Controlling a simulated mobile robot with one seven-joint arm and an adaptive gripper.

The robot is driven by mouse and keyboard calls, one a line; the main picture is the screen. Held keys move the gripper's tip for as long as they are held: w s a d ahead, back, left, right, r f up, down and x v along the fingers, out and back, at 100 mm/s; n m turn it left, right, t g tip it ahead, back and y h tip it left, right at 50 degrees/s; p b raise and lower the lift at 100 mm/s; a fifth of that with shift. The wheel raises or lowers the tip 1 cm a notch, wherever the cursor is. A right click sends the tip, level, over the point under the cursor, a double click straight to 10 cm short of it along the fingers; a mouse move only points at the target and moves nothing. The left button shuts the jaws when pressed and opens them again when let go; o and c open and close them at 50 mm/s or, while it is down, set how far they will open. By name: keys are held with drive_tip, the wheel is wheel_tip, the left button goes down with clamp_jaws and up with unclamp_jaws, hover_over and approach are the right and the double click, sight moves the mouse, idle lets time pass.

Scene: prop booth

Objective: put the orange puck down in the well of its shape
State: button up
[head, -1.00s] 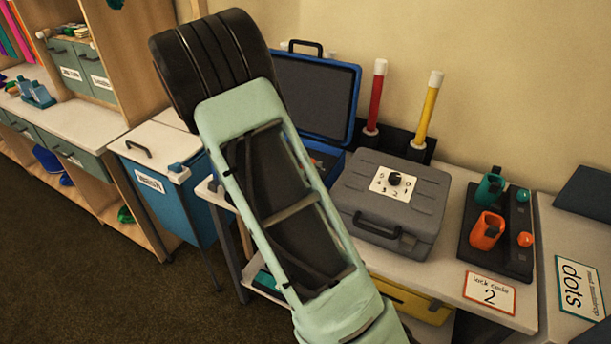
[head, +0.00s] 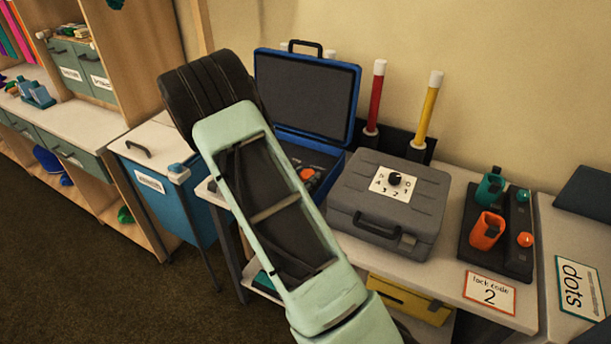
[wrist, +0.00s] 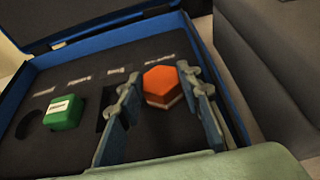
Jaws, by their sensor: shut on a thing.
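The orange puck (wrist: 163,82) is six-sided, with a paler band on its lower side. My gripper (wrist: 160,76) is shut on it, one finger on each side, in the wrist view. It is over the right part of the dark foam insert (wrist: 95,145) in the open blue case (wrist: 228,85), below the rightmost label strip. The foam under the puck is hidden, so I cannot tell its height or see a six-sided well. In the head view the puck (head: 306,173) shows inside the case (head: 352,108), beside my forearm.
A green labelled block (wrist: 63,112) sits in the foam, right of an empty round well (wrist: 30,123). A dark opening shows beside my left finger. The grey dial case (head: 388,205) stands close on the right. The blue lid stands open behind.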

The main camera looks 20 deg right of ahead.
drive_tip(key=shift+f, duration=0.3)
drive_tip(key=o, duration=1.2)
drive_tip(key=shift+r, duration=0.15)
drive_tip(key=shift+r+p, duration=0.3)
drive_tip(key=v, duration=1.2)
drive_tip(key=shift+f, duration=0.1)
